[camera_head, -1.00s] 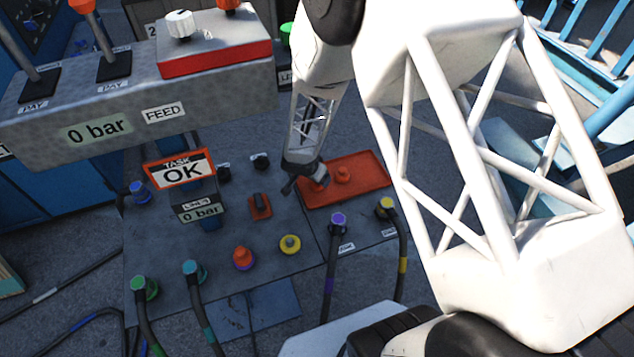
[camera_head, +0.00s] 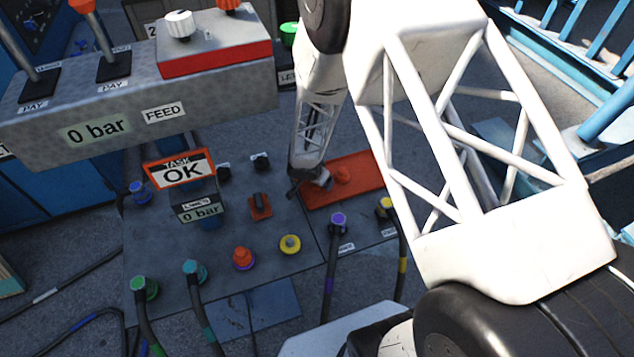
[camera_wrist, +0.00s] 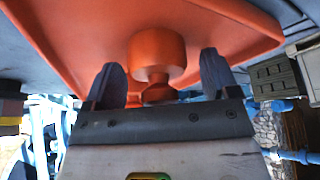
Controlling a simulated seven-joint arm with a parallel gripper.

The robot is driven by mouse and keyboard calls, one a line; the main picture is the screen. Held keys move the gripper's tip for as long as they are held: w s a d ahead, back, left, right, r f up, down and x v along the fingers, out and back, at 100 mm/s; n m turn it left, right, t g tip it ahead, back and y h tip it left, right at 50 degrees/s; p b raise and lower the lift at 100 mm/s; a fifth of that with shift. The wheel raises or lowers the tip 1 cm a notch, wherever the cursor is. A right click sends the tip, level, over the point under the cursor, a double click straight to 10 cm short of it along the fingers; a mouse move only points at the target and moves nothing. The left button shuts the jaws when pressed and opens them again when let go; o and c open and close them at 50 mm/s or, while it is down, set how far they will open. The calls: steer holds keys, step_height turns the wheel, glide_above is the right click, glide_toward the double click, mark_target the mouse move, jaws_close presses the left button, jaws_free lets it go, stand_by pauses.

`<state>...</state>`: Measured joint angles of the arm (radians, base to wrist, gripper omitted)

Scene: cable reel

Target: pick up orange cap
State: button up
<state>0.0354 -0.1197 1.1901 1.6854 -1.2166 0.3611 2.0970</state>
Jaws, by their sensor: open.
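An orange cap (camera_wrist: 157,55) with a wide round body and a smaller knob shows in the wrist view, against the orange tray (camera_wrist: 75,40). My gripper (camera_wrist: 162,78) is open, with one dark finger on each side of the cap's knob end. I cannot tell whether the fingers touch it. In the head view my gripper (camera_head: 309,189) is low over the left end of the orange tray (camera_head: 362,188), hiding the cap there.
The grey panel holds an orange-red fitting (camera_head: 243,258), a yellow one (camera_head: 290,244) and a red switch (camera_head: 260,206). Hoses with purple (camera_head: 338,221) and yellow (camera_head: 387,205) ends rise in front of the tray. A "TASK OK" sign (camera_head: 180,170) stands to the left.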

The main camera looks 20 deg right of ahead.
steer(key=c, duration=1.1)
steer(key=shift+r, duration=0.1)
steer(key=shift+r, duration=1.5)
steer(key=shift+s+a+r, duration=0.15)
steer(key=shift+r, duration=0.05)
steer(key=s+a, duration=0.3)
steer(key=a, duration=0.2)
steer(key=s+a, duration=0.3)
steer(key=a, duration=0.1)
steer(key=s+a, duration=0.3)
steer(key=a, duration=0.2)
steer(key=shift+s+a, duration=0.3)
steer(key=shift+s, duration=0.05)
steer(key=shift+s+r, duration=0.1)
